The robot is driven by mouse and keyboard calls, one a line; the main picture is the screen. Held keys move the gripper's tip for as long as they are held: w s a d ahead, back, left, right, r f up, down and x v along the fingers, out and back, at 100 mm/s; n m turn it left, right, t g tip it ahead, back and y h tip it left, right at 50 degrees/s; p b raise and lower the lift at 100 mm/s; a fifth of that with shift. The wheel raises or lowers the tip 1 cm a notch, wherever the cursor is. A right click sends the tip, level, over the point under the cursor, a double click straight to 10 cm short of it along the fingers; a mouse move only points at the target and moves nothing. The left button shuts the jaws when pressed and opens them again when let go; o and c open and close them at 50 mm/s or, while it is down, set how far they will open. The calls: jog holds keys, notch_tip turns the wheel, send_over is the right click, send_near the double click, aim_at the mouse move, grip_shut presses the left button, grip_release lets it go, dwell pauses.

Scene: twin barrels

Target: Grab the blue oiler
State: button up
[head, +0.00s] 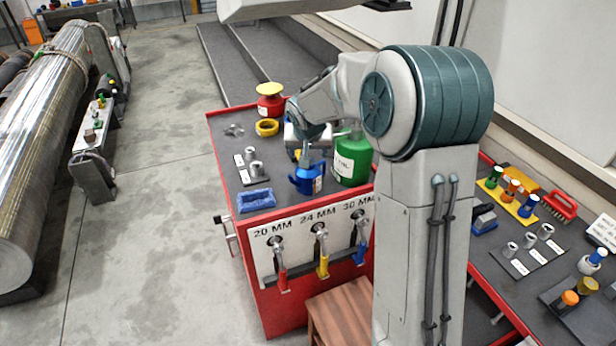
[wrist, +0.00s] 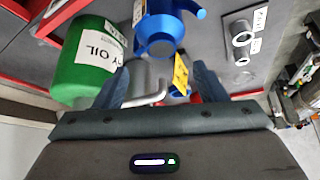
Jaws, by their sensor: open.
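The blue oiler (head: 305,181) stands on the dark top of the red tool cart (head: 254,228), near its front edge, with a white label on its side. In the wrist view the oiler (wrist: 160,30) shows at the top centre, just beyond the fingertips. My gripper (head: 308,148) is above and close to the oiler in the head view. Its two fingers (wrist: 161,72) are apart in the wrist view, with nothing held. I cannot tell whether a fingertip touches the oiler. A grey metal can with a bent handle (wrist: 150,78) shows between the fingers.
A large green oil can (head: 352,160) stands right beside the oiler; it is left of the fingers in the wrist view (wrist: 85,65). A blue tray (head: 256,200), metal sockets (head: 255,170), a yellow ring (head: 267,127) and a red can (head: 270,103) share the cart top.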

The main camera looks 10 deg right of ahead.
aim_at(308, 175)
jog(key=shift+p+x, duration=0.45)
jog(key=shift+x, duration=2.95)
jog(key=shift+s+a, duration=0.1)
jog(key=shift+a, duration=0.1)
grip_shut()
